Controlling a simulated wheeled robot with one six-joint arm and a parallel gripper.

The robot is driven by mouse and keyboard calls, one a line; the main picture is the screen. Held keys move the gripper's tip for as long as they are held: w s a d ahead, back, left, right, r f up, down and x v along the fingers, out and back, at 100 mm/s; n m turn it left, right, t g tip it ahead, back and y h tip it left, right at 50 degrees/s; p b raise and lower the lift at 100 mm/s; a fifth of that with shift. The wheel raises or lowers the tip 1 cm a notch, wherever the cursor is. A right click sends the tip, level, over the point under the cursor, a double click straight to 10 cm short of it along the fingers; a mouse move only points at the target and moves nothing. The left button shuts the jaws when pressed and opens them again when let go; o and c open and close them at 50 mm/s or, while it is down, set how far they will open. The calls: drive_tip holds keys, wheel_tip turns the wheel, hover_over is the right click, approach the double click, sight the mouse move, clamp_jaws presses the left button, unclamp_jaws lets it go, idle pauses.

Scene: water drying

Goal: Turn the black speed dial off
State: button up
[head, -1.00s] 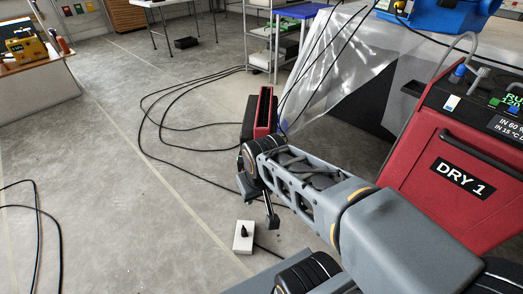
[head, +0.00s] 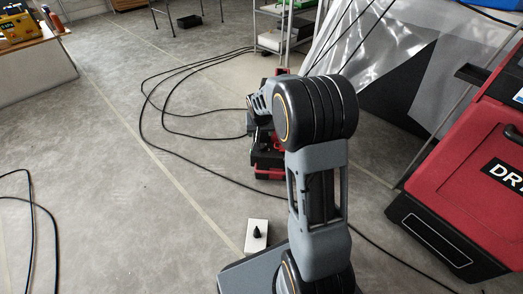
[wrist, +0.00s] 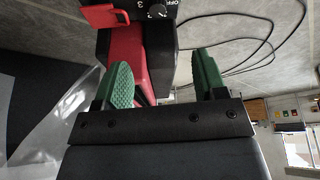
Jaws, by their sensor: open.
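The black speed dial (wrist: 158,11) shows at the top edge of the wrist view, with "OFF" and numbers printed around it. Which mark it points to is too small to tell. It sits on the dark panel of a red and black machine (wrist: 150,50). In the head view this machine (head: 268,174) stands on the floor, partly hidden behind my arm, and its dial cannot be made out. My gripper (wrist: 162,72) is open, its two green fingers apart and empty. The dial lies beyond the fingertips, roughly in line with the gap, not touched.
A white box with a black knob (head: 256,236) sits on the floor left of my arm. A large red dryer (head: 460,170) stands at right beside plastic sheeting. Black cables (head: 165,130) cross the floor. The floor at left is mostly open.

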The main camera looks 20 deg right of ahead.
drive_tip(key=b+x, duration=0.2)
drive_tip(key=x, duration=0.4)
drive_tip(key=b+x, duration=0.2)
drive_tip(key=x, duration=0.4)
drive_tip(key=w+d+b+x, duration=0.1)
drive_tip(key=b+x, duration=0.1)
drive_tip(key=x, duration=0.4)
drive_tip(key=shift+w+d, duration=0.15)
drive_tip(key=shift+w, duration=0.1)
drive_tip(key=c, duration=0.9)
drive_tip(key=shift+r, duration=0.1)
